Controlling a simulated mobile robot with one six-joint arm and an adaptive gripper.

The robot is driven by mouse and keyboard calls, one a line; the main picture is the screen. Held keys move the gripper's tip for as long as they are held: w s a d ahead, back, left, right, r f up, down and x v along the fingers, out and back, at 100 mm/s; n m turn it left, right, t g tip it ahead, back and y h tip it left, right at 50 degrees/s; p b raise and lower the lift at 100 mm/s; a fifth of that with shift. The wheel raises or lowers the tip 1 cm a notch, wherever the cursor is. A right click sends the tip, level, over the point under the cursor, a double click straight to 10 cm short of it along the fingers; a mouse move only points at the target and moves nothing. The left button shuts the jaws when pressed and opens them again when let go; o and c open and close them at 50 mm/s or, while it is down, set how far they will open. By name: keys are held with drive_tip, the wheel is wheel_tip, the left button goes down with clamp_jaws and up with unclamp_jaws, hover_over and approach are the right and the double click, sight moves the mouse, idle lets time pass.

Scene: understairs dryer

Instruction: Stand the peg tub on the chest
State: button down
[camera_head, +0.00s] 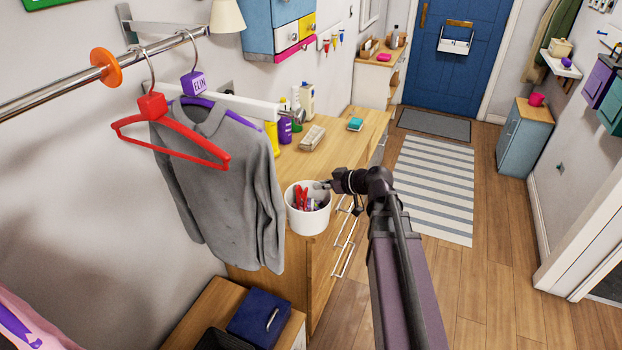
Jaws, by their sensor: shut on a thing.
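The peg tub (305,222) is a round white tub with red, purple and grey pegs inside. It is upright at the near end of the wooden chest (328,160), just right of the hanging grey shirt. My gripper (324,186) is shut on the tub's far right rim, with my arm reaching in from the lower right. The tub's base is seen against the chest's near front corner. I cannot tell whether it touches the top or hangs above it. The chest has drawers with pale bar handles on its right side.
A brush (312,138), a teal block (355,124) and several bottles (285,124) stand farther back on the chest. A red hanger (170,145) and the grey shirt (222,165) hang close on the left. A blue box (258,318) is below. The floor at right is clear.

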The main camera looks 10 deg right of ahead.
drive_tip(key=w+f+b, duration=0.1)
drive_tip(key=w, duration=1.2)
drive_tip(key=shift+d+f, duration=0.15)
drive_tip(key=shift+d, duration=0.2)
drive_tip(key=shift+w, duration=0.2)
drive_tip(key=shift+w+f+b, duration=0.3)
drive_tip(key=shift+f+b, duration=0.65)
drive_tip(key=shift+w+f+b, duration=0.25)
drive_tip(key=shift+f+b, duration=0.65)
drive_tip(key=shift+b, duration=0.05)
drive_tip(key=c, duration=0.8)
unclamp_jaws()
drive_tip(key=shift+f, duration=0.1)
drive_tip(key=shift+r, duration=0.25)
